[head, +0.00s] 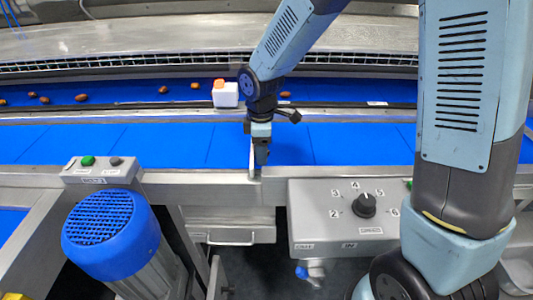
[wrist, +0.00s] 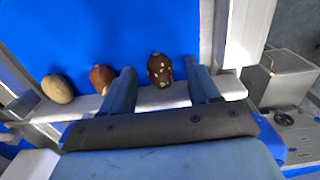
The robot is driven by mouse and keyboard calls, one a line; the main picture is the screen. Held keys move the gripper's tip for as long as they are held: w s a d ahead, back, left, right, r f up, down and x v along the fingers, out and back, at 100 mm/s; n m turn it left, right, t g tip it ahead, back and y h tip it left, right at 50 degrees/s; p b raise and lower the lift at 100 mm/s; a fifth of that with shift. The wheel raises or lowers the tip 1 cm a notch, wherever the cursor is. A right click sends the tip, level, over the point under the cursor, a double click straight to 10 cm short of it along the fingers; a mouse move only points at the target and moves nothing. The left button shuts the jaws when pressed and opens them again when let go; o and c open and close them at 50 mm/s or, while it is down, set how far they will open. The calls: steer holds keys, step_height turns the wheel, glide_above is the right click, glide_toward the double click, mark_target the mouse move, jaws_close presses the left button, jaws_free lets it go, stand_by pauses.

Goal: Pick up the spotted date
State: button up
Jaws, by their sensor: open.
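The spotted date (wrist: 159,70) is dark reddish brown with pale flecks and lies on the blue belt in the wrist view, by the light rail. My gripper (wrist: 161,74) is open, with one finger on each side of this date; I see gaps on both sides and no clear contact. In the head view my gripper (head: 260,157) points down at the near edge of the near blue belt; the date cannot be made out there. A plain brown date (wrist: 102,78) lies just outside my left finger, and a tan date (wrist: 57,88) lies farther left.
Several dates, one of them a brown date (head: 82,97), lie on the far belt. A white box with an orange top (head: 226,94) stands there too. A metal rail (head: 205,178) edges the near belt. A blue motor (head: 103,235) and a dial box (head: 345,218) stand in front.

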steer(key=c, duration=0.8)
steer(key=shift+o, duration=0.2)
